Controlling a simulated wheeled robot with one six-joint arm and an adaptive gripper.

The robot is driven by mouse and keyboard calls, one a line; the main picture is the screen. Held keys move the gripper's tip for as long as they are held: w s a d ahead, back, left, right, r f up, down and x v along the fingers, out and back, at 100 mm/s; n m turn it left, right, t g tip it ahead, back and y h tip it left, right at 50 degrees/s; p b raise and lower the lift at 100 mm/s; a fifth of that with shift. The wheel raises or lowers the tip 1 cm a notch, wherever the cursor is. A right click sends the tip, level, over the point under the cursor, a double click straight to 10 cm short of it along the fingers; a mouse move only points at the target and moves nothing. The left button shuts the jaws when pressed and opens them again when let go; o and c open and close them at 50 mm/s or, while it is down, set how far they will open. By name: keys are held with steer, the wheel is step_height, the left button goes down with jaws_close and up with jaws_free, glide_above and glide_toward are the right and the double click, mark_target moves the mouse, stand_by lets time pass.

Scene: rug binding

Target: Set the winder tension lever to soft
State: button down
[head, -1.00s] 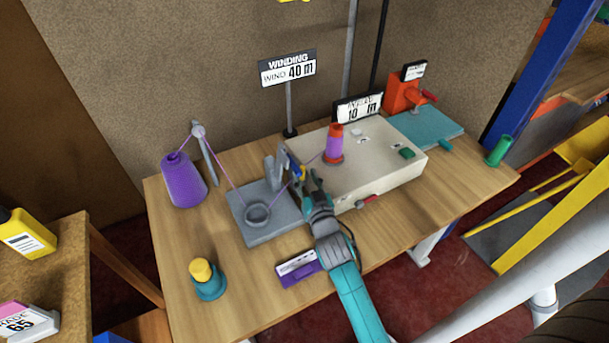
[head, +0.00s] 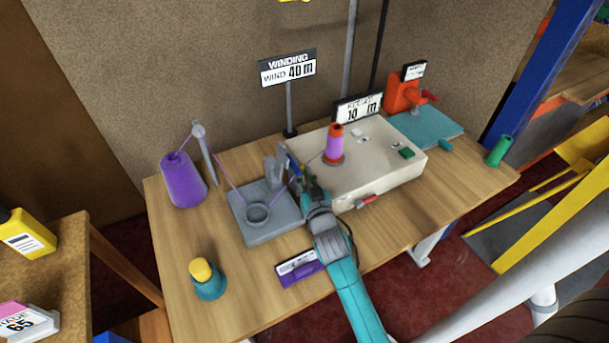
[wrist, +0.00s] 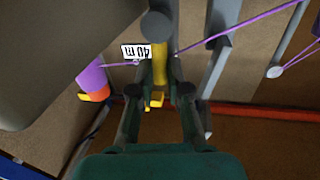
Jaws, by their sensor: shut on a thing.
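The winder (head: 400,165) is a cream box with a purple cone on its top. Beside it at left stands a grey tension unit (head: 240,218) with a ring and upright posts, threaded with purple yarn. My gripper (head: 305,180) is at the right side of those posts, by the winder's left edge. In the wrist view my gripper (wrist: 164,85) is shut on the yellow tension lever (wrist: 160,66), which shows between its fingers. In the head view the lever is mostly hidden by my gripper. I cannot read any setting marks.
A purple yarn cone (head: 183,182) stands at the left of the table (head: 240,295). A yellow-topped teal pot (head: 208,280) and a purple label block (head: 300,270) lie at the front. A red lever (head: 366,201) sticks out of the winder's front. The right front of the table is clear.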

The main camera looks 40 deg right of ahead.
steer(key=shift+a, duration=0.1)
steer(key=shift+w+a+f+n+t, duration=0.15)
steer(key=shift+a+f+n+t, duration=0.2)
steer(key=shift+n, duration=1)
steer(key=shift+w+a+n+t, duration=0.15)
steer(key=shift+a+n, duration=0.35)
steer(key=shift+n, duration=0.8)
steer(key=shift+w+a+f+n+t, duration=0.1)
steer(key=shift+a+f+n+t, duration=0.2)
steer(key=shift+n, duration=1.05)
steer(key=shift+a+r, duration=0.1)
steer(key=c, duration=1.1)
jaws_free()
steer(key=shift+c, duration=0.2)
steer(key=r+v, duration=0.1)
steer(key=v, duration=0.6)
steer(key=shift+s+f, duration=0.25)
steer(key=shift+f, duration=0.25)
steer(key=shift+s+a, duration=0.1)
steer(key=shift+a, duration=0.1)
